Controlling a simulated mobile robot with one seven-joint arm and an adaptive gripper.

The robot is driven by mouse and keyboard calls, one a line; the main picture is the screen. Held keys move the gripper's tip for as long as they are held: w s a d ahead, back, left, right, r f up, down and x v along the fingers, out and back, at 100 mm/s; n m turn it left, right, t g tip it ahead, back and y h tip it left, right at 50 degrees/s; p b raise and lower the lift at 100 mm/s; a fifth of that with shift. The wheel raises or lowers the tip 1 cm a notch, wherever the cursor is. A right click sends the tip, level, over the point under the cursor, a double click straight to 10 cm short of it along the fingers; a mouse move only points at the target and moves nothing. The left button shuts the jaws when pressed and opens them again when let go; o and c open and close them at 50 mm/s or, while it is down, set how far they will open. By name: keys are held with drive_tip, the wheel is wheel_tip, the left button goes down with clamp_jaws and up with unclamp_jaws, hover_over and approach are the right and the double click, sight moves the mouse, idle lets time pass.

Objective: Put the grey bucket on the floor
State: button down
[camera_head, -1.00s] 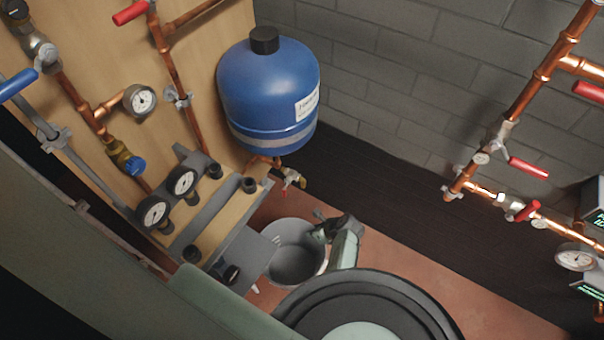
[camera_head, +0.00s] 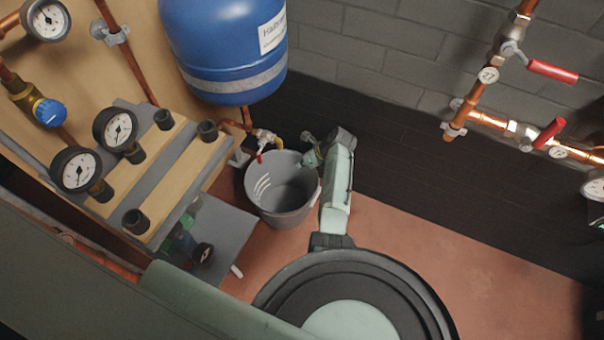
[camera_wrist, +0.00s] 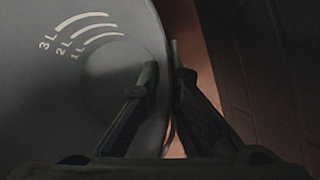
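The grey bucket (camera_head: 284,208) stands upright over the reddish floor, below the blue tank. Whether its base touches the floor cannot be told. My gripper (camera_head: 312,158) is at its right rim. In the wrist view, the bucket (camera_wrist: 75,90) fills the left side, with white 1L, 2L and 3L marks inside. My gripper (camera_wrist: 168,85) has one finger inside the wall and one outside, closed on the rim.
A blue tank (camera_head: 222,50) with a pipe and tap (camera_head: 262,137) hangs just above and behind the bucket. A grey plate (camera_head: 222,232) lies left of it. Copper pipes with red valves (camera_head: 552,71) are at right. The reddish floor (camera_head: 420,235) is clear at right.

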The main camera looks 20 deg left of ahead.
sight(302, 168)
drive_tip(key=shift+w+f+b, duration=0.15)
drive_tip(key=shift+f+b, duration=1.7)
drive_tip(key=shift+b, duration=0.4)
drive_tip(key=shift+r, duration=0.15)
drive_tip(key=c, duration=1.8)
unclamp_jaws()
drive_tip(key=p+v, duration=0.3)
drive_tip(key=v, duration=0.9)
drive_tip(key=shift+p, duration=0.3)
